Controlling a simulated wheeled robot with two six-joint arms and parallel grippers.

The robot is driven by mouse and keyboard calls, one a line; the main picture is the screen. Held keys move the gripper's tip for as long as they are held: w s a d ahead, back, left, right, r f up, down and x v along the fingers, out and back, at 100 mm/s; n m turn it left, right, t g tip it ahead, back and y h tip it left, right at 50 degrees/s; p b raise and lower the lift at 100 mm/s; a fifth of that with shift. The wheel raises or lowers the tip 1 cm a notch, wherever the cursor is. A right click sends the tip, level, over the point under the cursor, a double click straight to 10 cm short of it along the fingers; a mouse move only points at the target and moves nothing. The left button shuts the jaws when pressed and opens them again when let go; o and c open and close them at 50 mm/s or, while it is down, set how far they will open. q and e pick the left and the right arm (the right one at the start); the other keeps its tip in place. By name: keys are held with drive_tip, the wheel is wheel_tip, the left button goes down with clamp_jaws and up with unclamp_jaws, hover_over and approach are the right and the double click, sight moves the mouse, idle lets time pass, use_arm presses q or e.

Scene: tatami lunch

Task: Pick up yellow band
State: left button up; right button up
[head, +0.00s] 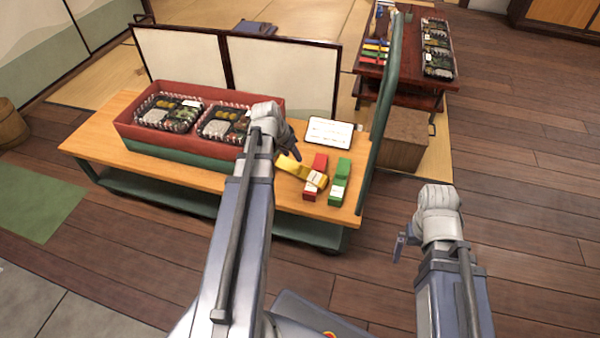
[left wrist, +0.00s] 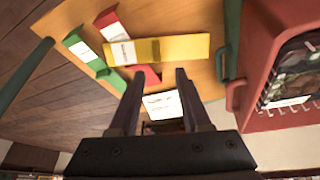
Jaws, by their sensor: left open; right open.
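The yellow band (head: 306,173) lies on the right part of the wooden cart top, partly across the red band (head: 320,162). The green band (head: 341,180) lies just right of them. In the left wrist view the yellow band (left wrist: 170,48) stretches across beyond my fingertips, over the middle of the red band (left wrist: 110,25), with the green band (left wrist: 88,52) to the left. My left gripper (head: 288,152) is open and empty, above the cart beside the yellow band's left end; its fingers (left wrist: 155,85) also show in the wrist view. My right gripper (head: 402,246) is open and empty over the floor.
A white card (head: 330,132) lies behind the bands. The green cart handle (head: 380,110) rises at the right edge. A cardboard box (head: 403,140) and dark red table (head: 400,83) stand beyond.

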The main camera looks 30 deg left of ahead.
sight(300, 165)
use_arm(q)
drive_tip(key=shift+d+b+x, duration=0.15)
drive_tip(key=shift+b+x, duration=1.4)
drive_tip(key=shift+x, duration=0.25)
drive_tip(key=shift+d+b+x, duration=0.15)
drive_tip(key=shift+b+x, duration=1.35)
drive_tip(key=shift+x, duration=0.3)
drive_tip(key=shift+s, duration=0.1)
drive_tip(key=shift+c, duration=0.4)
clamp_jaws()
